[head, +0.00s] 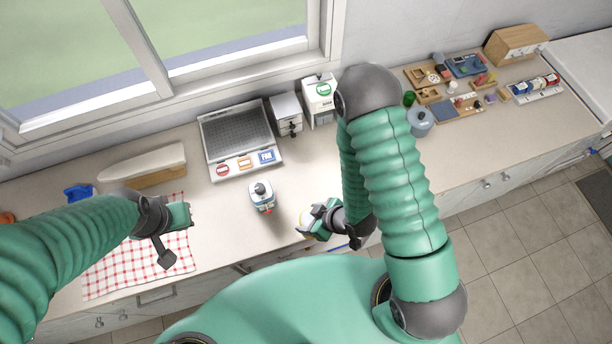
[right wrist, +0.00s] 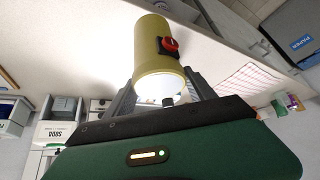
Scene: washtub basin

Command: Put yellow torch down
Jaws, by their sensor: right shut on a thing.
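The yellow torch (right wrist: 155,55) has a red switch and a glowing lens, which points towards my gripper in the right wrist view. My right gripper (head: 316,222) is shut on it, with one dark finger on each side. In the head view only a small pale part of the torch (head: 305,219) shows beside the gripper, near the front edge of the counter (head: 215,205). I cannot tell whether the torch touches the counter. My left gripper (head: 182,215) is above the checked cloth (head: 120,275); its jaw opening is unclear.
White boxes (head: 320,95) stand at the back. A pale long block (head: 145,165) lies left. Bare counter lies between the device and right gripper.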

